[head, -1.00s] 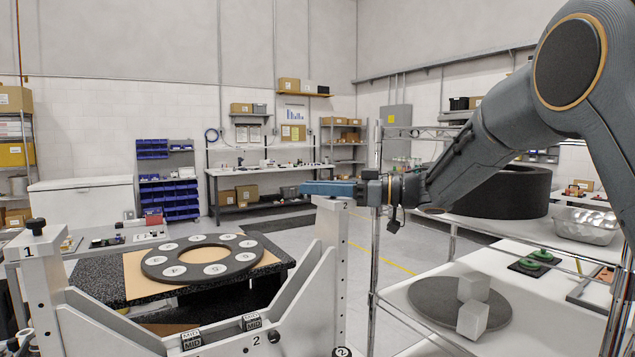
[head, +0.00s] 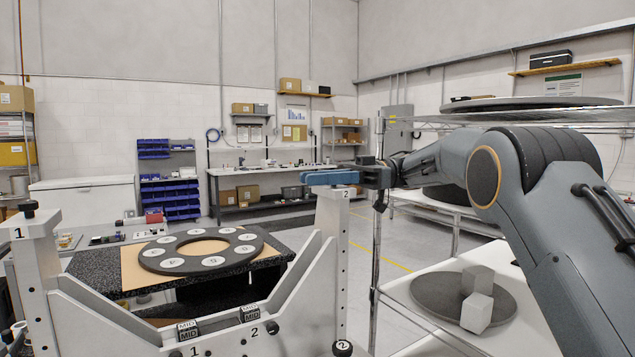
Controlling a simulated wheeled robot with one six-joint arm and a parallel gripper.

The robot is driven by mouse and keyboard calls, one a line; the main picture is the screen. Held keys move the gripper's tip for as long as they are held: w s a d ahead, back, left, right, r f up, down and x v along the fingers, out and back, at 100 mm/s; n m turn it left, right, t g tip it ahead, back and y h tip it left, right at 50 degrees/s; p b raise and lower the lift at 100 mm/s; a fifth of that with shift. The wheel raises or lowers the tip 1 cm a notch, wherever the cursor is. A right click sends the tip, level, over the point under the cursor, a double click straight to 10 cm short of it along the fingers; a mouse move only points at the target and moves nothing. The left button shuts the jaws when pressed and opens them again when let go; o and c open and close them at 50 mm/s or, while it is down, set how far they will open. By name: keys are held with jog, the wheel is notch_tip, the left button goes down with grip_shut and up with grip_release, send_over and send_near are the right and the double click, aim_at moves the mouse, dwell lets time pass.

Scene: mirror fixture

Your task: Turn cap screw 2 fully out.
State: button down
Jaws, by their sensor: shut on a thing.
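The mirror fixture is a grey frame with a post on each side. Its right post (head: 332,235), marked 2 at the top, stands right of the frame's middle. My gripper (head: 318,178) lies level across the top of that post, its blue fingers pointing left. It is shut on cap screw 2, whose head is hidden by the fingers. How far the screw stands out of the post cannot be seen. Cap screw 1 (head: 28,207), with a black head, stands upright on the left post (head: 35,255).
A dark ring with numbered white discs (head: 160,254) lies on a brown board behind the fixture. Black MID blocks (head: 188,331) sit on the fixture's crossbar. At right, a wire rack's upright (head: 377,250) stands close to my arm. Pale blocks (head: 477,312) rest on a round grey plate.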

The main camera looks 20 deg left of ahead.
jog(key=shift+r, duration=0.1)
dwell(0.3)
jog(key=c, duration=1.6)
grip_release()
